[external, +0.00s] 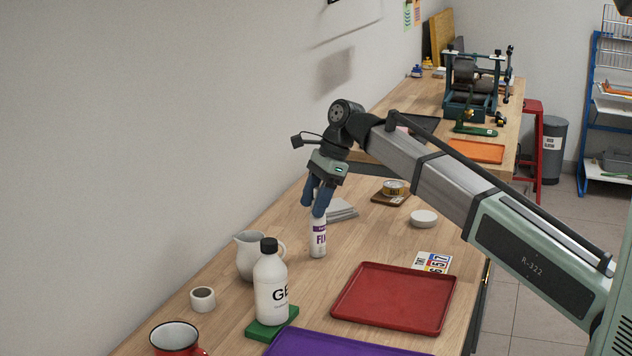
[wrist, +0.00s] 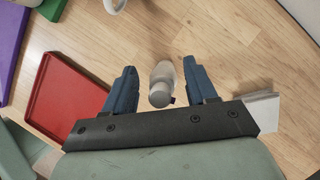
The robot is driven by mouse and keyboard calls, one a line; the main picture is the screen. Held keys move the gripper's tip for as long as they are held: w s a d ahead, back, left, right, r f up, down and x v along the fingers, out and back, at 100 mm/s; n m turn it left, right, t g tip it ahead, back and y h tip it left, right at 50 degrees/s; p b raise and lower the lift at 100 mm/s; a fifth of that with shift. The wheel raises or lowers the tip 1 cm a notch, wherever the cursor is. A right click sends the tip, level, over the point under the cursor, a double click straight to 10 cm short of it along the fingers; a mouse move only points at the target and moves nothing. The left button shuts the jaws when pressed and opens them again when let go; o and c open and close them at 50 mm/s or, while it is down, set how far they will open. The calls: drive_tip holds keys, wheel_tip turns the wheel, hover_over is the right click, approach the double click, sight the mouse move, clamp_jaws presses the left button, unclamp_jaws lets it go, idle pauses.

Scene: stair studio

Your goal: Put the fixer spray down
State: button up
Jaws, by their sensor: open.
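The fixer spray (external: 318,237) is a white bottle with purple lettering. It stands upright on the wooden table, between a white pitcher and a stack of grey sheets. My gripper (external: 317,203) is above it, with its blue fingers around the bottle's top. In the wrist view the spray (wrist: 162,82) is seen from above between my two fingers (wrist: 162,85). A gap shows on each side of it, so my gripper is open and not holding it. The bottle's top is partly hidden by the fingers in the external view.
A white pitcher (external: 252,258) and a white bottle (external: 270,290) on a green block (external: 288,317) stand nearby. A red tray (external: 395,298) lies front right.

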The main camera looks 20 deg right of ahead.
drive_tip(key=v, duration=1.2)
drive_tip(key=shift+d+r, duration=0.1)
